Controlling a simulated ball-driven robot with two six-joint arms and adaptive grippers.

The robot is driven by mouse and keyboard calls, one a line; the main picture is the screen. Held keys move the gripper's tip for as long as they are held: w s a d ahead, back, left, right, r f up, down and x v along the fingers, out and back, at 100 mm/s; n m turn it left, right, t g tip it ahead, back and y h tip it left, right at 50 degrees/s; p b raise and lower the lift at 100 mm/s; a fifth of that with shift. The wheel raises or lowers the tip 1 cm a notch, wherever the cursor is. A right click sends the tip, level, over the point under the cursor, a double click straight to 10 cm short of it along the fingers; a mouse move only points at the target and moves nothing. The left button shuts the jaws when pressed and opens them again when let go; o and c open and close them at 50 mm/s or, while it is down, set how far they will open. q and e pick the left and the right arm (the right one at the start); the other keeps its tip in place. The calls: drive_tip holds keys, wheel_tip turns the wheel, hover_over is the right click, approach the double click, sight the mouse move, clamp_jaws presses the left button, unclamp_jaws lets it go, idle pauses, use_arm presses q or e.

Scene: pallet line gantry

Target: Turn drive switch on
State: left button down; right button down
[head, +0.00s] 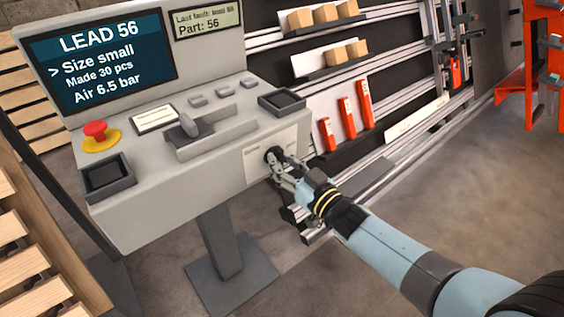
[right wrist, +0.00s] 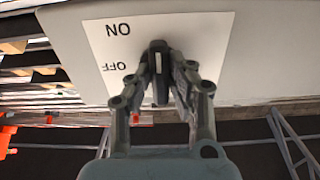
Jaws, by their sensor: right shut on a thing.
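The drive switch (head: 271,153) is a dark rotary knob on a white label plate (head: 257,165) on the front face of the grey console. The fingers hide part of the knob. I cannot tell which word the mark points to. My left gripper is not in view.
The console top (head: 225,120) holds a red emergency button (head: 96,131), a lever (head: 188,124), small buttons and two dark trays. Its screen (head: 98,62) reads LEAD 56. Racks with boxes and orange-red parts (head: 347,118) stand behind. Wooden pallets (head: 30,245) lie at left. Floor at right is clear.

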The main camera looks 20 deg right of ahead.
drive_tip(key=c, duration=1.2)
unclamp_jaws()
drive_tip(key=shift+c, duration=0.2)
drive_tip(key=shift+s, duration=0.1)
drive_tip(key=v, duration=1.2)
